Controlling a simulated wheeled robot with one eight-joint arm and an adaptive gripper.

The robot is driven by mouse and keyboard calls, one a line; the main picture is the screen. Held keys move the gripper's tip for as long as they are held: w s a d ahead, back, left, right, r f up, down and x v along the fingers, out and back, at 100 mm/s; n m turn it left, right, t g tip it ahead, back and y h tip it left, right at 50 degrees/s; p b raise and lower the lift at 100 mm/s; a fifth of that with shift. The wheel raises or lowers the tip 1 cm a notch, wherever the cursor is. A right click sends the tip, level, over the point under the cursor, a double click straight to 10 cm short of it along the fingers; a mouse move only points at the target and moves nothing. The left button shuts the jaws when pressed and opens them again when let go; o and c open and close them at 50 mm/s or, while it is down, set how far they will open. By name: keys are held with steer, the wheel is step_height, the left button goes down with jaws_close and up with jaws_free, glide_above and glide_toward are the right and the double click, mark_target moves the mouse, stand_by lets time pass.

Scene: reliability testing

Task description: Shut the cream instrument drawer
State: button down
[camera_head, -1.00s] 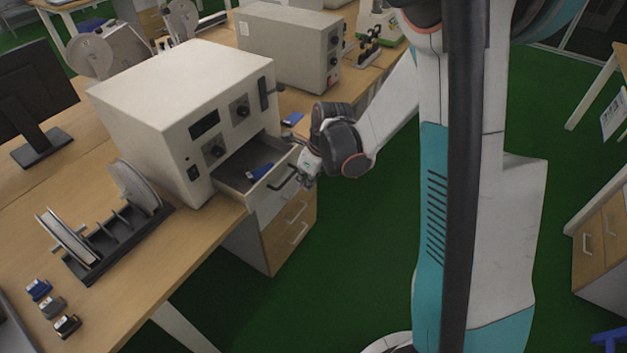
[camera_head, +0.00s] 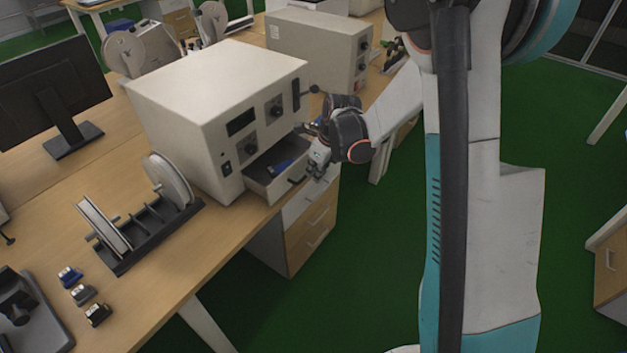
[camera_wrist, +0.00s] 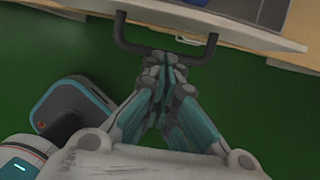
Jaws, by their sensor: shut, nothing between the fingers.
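The cream instrument (camera_head: 200,105) is a box on the wooden desk, with knobs and a dark display on its front. Its drawer (camera_head: 262,187) stands partly open at the bottom of the front, with a blue item (camera_head: 281,167) inside. My gripper (camera_head: 318,172) is at the drawer's front, by the dark handle (camera_head: 297,181). In the wrist view my gripper (camera_wrist: 166,62) is shut and empty, with its fingertips at the dark bar handle (camera_wrist: 122,38) below the drawer front (camera_wrist: 230,24). I cannot tell whether they touch it.
A second cream instrument (camera_head: 318,48) stands behind on the desk. A reel rack (camera_head: 145,235) and several small blocks (camera_head: 83,294) are at the front left. A desk pedestal (camera_head: 305,232) with drawers is below the open drawer.

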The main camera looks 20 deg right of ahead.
steer(key=w+a, duration=0.3)
steer(key=w, duration=0.2)
steer(key=w+a, duration=0.2)
steer(key=w, duration=0.1)
steer(key=shift+a, duration=0.35)
steer(key=shift+s+d, duration=0.1)
